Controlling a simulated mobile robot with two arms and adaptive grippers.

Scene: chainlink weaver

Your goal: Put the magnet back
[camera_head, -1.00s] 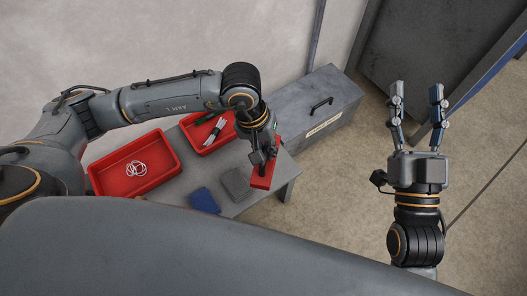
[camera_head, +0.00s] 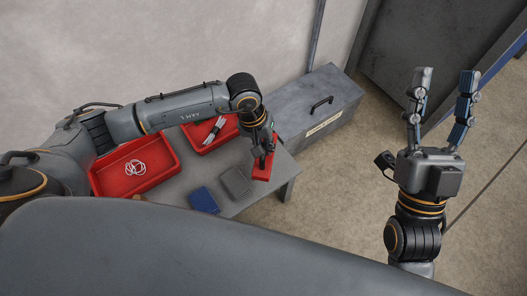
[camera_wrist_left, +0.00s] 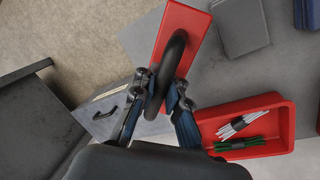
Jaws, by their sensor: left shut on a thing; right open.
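The magnet is a red rectangular block (camera_head: 262,171) with a black ring handle, at the right end of the grey table. In the left wrist view the red block (camera_wrist_left: 193,27) and its black handle (camera_wrist_left: 171,65) show clearly. My left gripper (camera_head: 262,157) is above the block. In the left wrist view, my left gripper (camera_wrist_left: 161,84) is shut on the handle, with one finger on each side. I cannot tell whether the block touches the table. My right gripper (camera_head: 440,105) is open and empty, its fingers pointing up, away from the table.
A red tray (camera_head: 103,187) holds white rings. A second red tray (camera_wrist_left: 285,125) holds white and green bundles. A blue block (camera_head: 203,200) and a grey block (camera_head: 236,183) lie on the table (camera_head: 285,170). A grey chest (camera_head: 318,108) stands behind it.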

